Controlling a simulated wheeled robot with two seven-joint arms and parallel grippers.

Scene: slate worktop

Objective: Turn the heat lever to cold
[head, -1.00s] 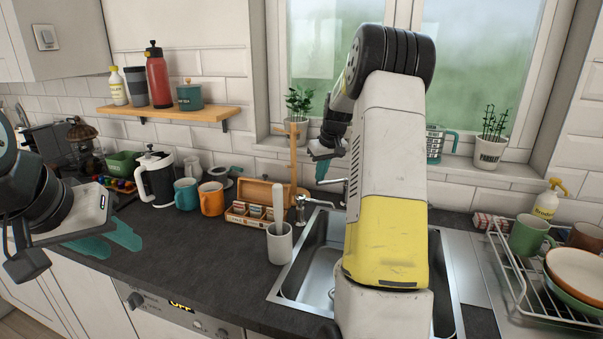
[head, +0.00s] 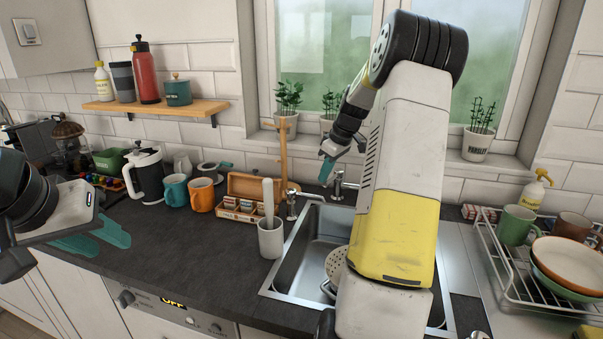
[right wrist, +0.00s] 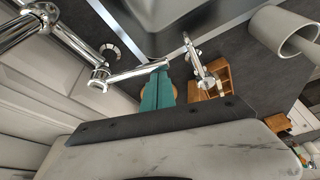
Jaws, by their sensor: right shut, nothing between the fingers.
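The chrome tap (head: 338,186) stands behind the sink, partly hidden by my right arm in the head view. In the right wrist view the tap body (right wrist: 101,75) is at upper left, and a slim chrome lever (right wrist: 135,73) sticks out from it to the right. My right gripper (head: 326,171) is shut and empty, pointing down beside the tap. In the right wrist view its teal fingertips (right wrist: 160,72) are at the lever's free end; I cannot tell whether they touch. My left gripper (head: 100,240) is open and empty over the counter at left.
A second small chrome fitting (head: 291,204) stands left of the tap, near the wooden tea box (head: 246,186) and a grey utensil cup (head: 270,241). The sink (head: 318,240) lies in front. A dish rack (head: 510,275) is at right. Potted plants stand on the sill.

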